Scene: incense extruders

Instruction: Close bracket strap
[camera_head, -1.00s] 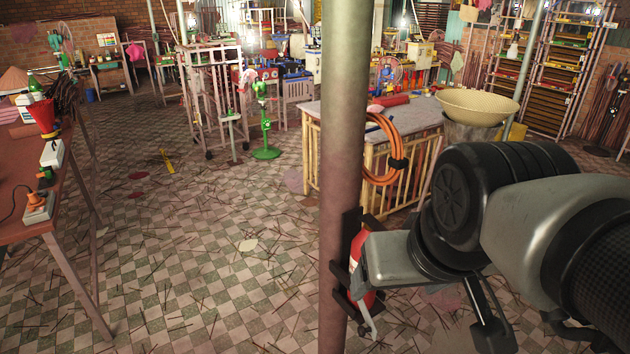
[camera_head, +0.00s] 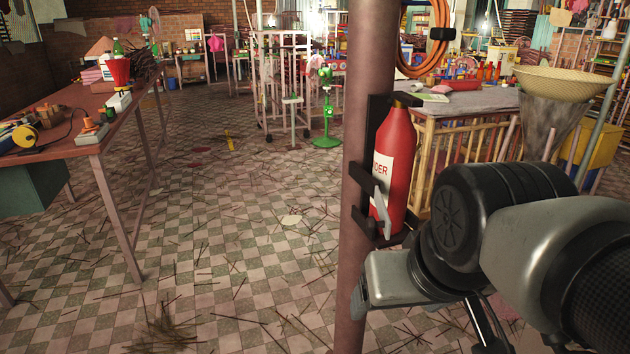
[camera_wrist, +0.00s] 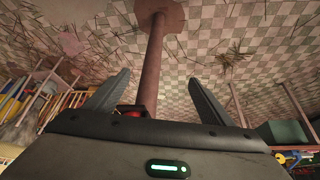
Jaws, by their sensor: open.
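A red fire extinguisher (camera_head: 396,165) stands upright in a black bracket (camera_head: 373,140) on a metal pole (camera_head: 362,110). A pale grey strap piece (camera_head: 381,212) slants down across the extinguisher's lower front; I cannot tell whether its end is fastened. In the head view my gripper's fingers are hidden, and my wrist is just below the bracket. In the wrist view my gripper (camera_wrist: 158,73) is open and empty, with its fingers spread either side of the pole (camera_wrist: 150,62). A bit of red, probably the extinguisher (camera_wrist: 132,110), shows by the left finger's base; the strap is not visible there.
A brown workbench (camera_head: 75,115) with tools stands at the left. A grey-topped table (camera_head: 465,101) with yellow bars stands behind the extinguisher to the right, beside a basket (camera_head: 560,85). The tiled floor (camera_head: 230,240) left of the pole is open, with scattered sticks.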

